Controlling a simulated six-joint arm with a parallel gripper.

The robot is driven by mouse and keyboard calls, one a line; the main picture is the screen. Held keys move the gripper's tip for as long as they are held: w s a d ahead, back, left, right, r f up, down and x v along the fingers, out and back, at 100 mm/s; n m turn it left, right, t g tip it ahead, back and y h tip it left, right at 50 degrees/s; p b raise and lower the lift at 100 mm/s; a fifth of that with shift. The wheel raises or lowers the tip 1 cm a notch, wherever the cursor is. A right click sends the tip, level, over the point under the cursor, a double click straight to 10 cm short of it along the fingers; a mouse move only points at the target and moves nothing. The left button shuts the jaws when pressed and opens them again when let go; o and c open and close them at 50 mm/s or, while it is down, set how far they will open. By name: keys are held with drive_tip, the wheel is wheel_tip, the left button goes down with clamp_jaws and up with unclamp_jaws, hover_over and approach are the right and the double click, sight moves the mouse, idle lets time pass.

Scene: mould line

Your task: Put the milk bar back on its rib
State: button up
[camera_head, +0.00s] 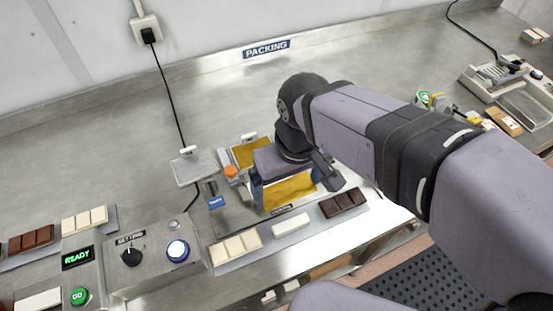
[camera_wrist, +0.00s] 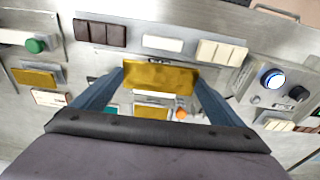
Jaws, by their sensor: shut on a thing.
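My gripper (camera_wrist: 158,80) is shut on a gold slab (camera_wrist: 158,76), one blue finger at each end. In the head view the gold slab (camera_head: 290,191) shows under my wrist, above the middle station. No bar is labelled as milk. A dark brown bar (camera_head: 343,203) lies at the right of the front strip, beside a plain white block (camera_head: 291,224) and a cream segmented bar (camera_head: 235,247). A lighter brown bar (camera_head: 31,240) lies at the far left. Whether the slab touches anything below is hidden.
A second gold piece (camera_head: 250,153) lies behind my gripper, near an orange knob (camera_head: 231,171). A control box with a dial (camera_head: 131,256) and a lit blue button (camera_head: 178,250) stands left. Another device (camera_head: 515,85) stands far right.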

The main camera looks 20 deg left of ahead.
drive_tip(key=s+d+f, duration=0.2)
drive_tip(key=f, duration=0.1)
drive_tip(key=shift+d, duration=0.15)
drive_tip(key=shift+f, duration=0.1)
wheel_tip(320, 180, down, 4)
drive_tip(key=b, duration=0.4)
drive_tip(key=shift+f+b, duration=0.75)
drive_tip(key=shift+f, duration=0.35)
drive_tip(key=shift+f+p, duration=0.2)
drive_tip(key=shift+p, duration=0.15)
idle(1.5)
